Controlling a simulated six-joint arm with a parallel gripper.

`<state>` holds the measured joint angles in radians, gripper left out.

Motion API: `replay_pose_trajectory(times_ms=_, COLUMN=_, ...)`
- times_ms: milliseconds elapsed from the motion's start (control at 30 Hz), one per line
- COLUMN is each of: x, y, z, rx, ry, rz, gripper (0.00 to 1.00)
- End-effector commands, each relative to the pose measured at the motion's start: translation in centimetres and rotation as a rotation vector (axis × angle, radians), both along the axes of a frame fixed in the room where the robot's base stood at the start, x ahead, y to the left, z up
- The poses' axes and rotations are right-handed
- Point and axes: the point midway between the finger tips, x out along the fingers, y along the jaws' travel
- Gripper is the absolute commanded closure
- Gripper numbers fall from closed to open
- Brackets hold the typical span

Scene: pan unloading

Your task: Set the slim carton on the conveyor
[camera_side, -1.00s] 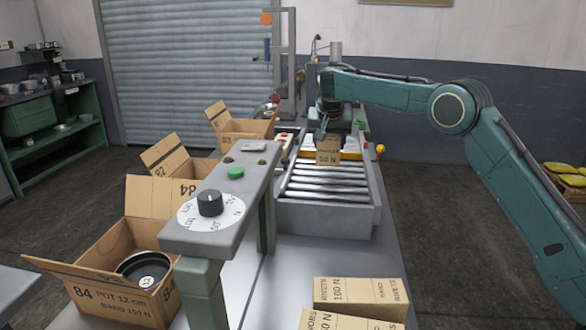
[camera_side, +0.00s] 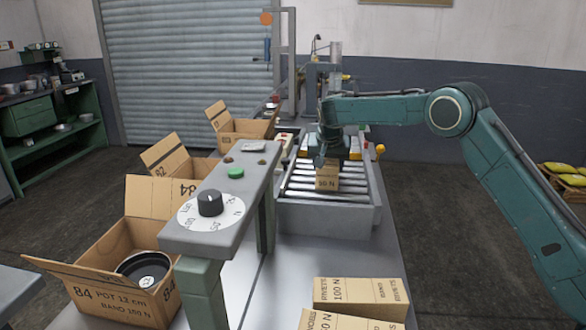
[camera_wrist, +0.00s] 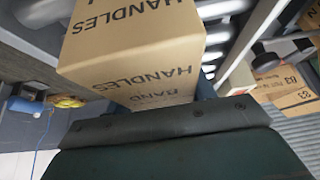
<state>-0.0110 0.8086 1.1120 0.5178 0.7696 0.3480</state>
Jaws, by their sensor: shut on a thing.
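The slim carton (camera_side: 327,179) is a small brown box marked "50 N" in the side view. It is upright at the roller conveyor (camera_side: 357,212), low over or on the rollers; I cannot tell whether it touches them. My gripper (camera_side: 329,158) is above it and shut on its upper part. In the wrist view the carton (camera_wrist: 135,45) fills the upper middle, with "HANDLES" printed on its faces. The gripper's dark body covers the bottom of that view and hides the fingertips. Conveyor rollers (camera_wrist: 210,38) show beside the carton.
A control panel with a dial (camera_side: 209,203) and green button (camera_side: 236,172) stands left of the conveyor. An open box with a pot (camera_side: 118,259) is at front left, with more open boxes behind. Closed cartons (camera_side: 360,295) lie at front right. Rollers right of the carton are bare.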

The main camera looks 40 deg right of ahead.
Motion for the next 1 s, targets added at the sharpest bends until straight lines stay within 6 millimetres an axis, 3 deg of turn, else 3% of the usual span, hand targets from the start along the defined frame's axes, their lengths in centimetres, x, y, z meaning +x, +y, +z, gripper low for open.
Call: replay_pose_trajectory(times_ms=1000, x=0.04, y=0.0, z=-0.82, rx=-0.001, ry=-0.002, rz=0.001, gripper=0.8)
